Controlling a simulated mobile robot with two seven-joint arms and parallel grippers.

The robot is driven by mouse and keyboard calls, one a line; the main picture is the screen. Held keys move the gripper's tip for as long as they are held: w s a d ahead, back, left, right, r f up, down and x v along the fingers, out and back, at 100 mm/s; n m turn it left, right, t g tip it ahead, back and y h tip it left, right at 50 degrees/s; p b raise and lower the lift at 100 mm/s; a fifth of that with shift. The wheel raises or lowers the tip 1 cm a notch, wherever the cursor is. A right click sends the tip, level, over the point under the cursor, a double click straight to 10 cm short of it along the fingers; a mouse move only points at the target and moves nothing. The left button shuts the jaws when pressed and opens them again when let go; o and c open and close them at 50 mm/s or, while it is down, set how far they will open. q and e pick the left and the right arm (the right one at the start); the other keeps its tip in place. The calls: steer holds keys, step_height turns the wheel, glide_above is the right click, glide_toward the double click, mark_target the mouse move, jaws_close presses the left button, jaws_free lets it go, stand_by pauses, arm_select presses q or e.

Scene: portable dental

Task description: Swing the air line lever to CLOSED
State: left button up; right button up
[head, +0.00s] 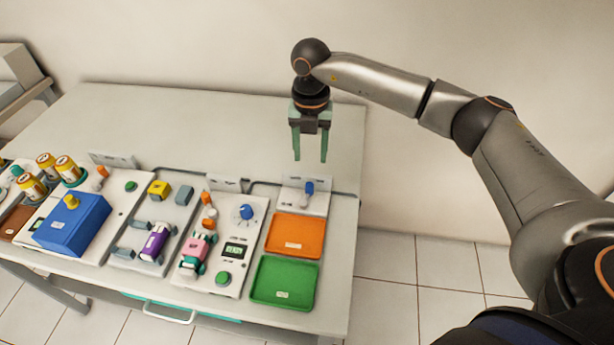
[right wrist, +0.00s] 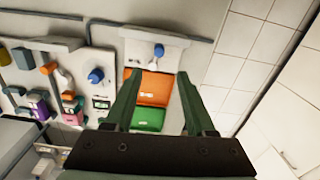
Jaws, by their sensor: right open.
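A small blue lever (head: 309,187) stands on a white panel (head: 318,203) at the right end of the table, behind the orange tray. A dark line along the table runs to this panel. I take it for the air line lever; its label is too small to read. In the right wrist view the lever (right wrist: 159,50) lies just beyond and between my fingertips. My right gripper (head: 310,158) is open and empty, pointing down above the table near the lever, apart from it. My left gripper is not in view.
An orange tray (head: 295,237) and a green tray (head: 285,282) lie in front of the lever panel. To the left are a panel with a blue knob (head: 243,212), a purple-banded item (head: 153,242) and a blue box (head: 72,225). The table's back is clear.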

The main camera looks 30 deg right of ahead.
mark_target(310, 185)
step_height(310, 185, down, 10)
steer(key=shift+a+f+p, duration=0.1)
steer(key=shift+p, duration=0.3)
jaws_close()
stand_by(0.3)
